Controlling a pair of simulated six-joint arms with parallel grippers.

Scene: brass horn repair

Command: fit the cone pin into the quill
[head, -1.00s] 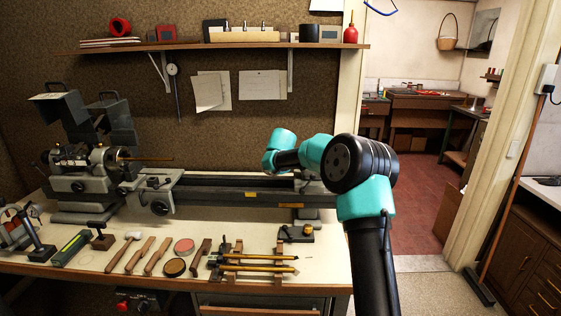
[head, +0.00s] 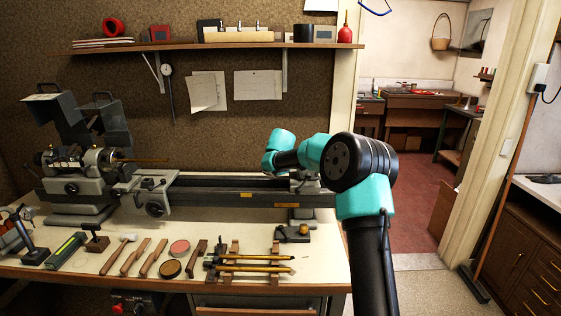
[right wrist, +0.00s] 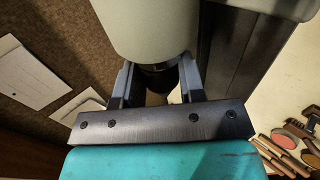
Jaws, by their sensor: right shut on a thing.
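My right gripper (right wrist: 157,76) shows in the right wrist view. Its two fingers are closed on a dark, round thing (right wrist: 160,78), mostly hidden, which may be the cone pin. A large pale grey cylinder (right wrist: 150,25) fills the top of that view just beyond the fingers; I cannot tell whether it is the quill or whether the dark thing touches it. In the head view my right arm bends behind itself near the right end of the lathe (head: 245,190), and its fingers are hidden. My left gripper is not in view.
A workbench (head: 75,268) carries the lathe, wooden-handled tools (head: 140,256), round tins (head: 179,247) and brass-coloured rods (head: 255,269) on a rack. A shelf (head: 240,44) runs above. Pinned papers (head: 258,84) hang on the wall. A doorway opens on the right.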

